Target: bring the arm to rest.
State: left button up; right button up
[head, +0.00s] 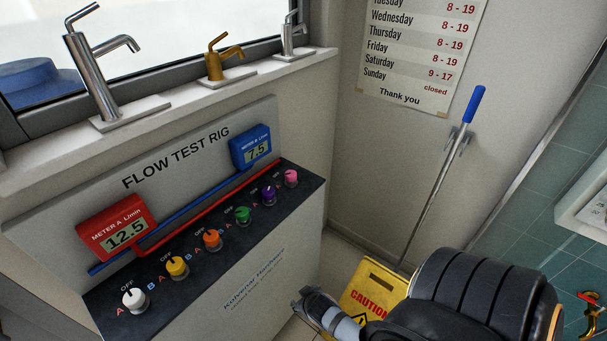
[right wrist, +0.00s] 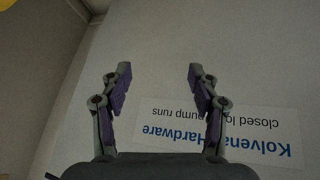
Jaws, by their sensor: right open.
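My right arm comes in from the lower right of the head view. Its gripper (head: 308,302) is in front of the lower right of the flow test rig (head: 235,285), left of the yellow caution sign. In the right wrist view the gripper (right wrist: 160,72) is open and empty, its two purple-padded fingers spread apart. The rig's pale front panel with a Kolvenar Hardware label (right wrist: 218,132) is behind them. Whether the fingers touch the panel I cannot tell. My left gripper is out of view.
The rig's dark sloping top has several coloured knobs, including a white knob (head: 134,298) and a pink knob (head: 291,177). A yellow caution sign (head: 372,285) and a blue-handled pole (head: 440,185) stand by the wall. Taps, including a brass tap (head: 215,62), line the sill.

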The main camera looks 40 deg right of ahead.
jog(key=s+f+g, duration=0.2)
jog(key=s+f, duration=0.8)
jog(key=f, duration=0.5)
jog(key=s+f+g, duration=0.1)
jog(key=s+f, duration=0.3)
jog(key=s, duration=0.4)
jog(key=s+f+n+g+y, duration=0.1)
jog(key=s+f+g, duration=0.1)
jog(key=s+f, duration=0.3)
jog(key=s, duration=0.2)
jog(key=shift+s+a, duration=0.25)
jog(key=shift+s, duration=0.1)
